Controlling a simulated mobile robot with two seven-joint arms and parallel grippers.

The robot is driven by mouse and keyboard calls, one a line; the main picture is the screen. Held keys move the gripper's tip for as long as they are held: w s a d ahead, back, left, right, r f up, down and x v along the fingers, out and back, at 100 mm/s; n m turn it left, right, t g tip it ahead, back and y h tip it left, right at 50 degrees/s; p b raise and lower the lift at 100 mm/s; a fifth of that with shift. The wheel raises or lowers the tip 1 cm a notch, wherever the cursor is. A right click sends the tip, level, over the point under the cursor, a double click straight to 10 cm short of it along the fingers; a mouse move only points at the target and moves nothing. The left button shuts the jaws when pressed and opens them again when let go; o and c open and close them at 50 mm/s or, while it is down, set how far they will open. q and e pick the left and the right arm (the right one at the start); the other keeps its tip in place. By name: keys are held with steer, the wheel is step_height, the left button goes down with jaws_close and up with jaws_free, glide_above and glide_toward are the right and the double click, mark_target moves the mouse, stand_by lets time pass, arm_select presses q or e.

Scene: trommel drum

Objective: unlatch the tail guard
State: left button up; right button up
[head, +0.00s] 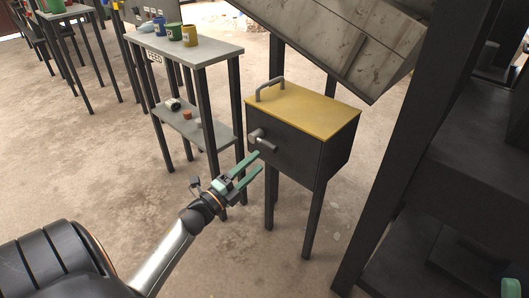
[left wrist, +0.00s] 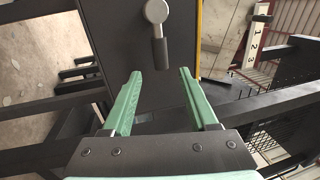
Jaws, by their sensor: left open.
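The tail guard is a dark box on legs with a yellow top (head: 305,110) and a grey bar handle (head: 270,86) on that top. Its latch (head: 262,141), a grey knob with a short lever, sits on the dark front face (head: 290,155). My left gripper (head: 258,162) is open and empty, just in front of that face and a little below the latch. In the left wrist view the latch (left wrist: 158,30) is beyond the open fingers (left wrist: 160,85), its dark grip hanging down between their lines. The fingers look apart from the latch. A small green piece shows at the head view's lower right corner; I cannot tell its jaw state.
A grey shelf stand (head: 195,48) with several coloured cups on top stands left of the box. A sloping pale chute (head: 345,40) hangs above and behind it. A thick dark post (head: 405,150) rises at the right. The floor at front is clear.

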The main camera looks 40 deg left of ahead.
arm_select(q)
steer(key=v, duration=0.6)
steer(key=shift+p, duration=0.4)
steer(key=shift+s, duration=0.1)
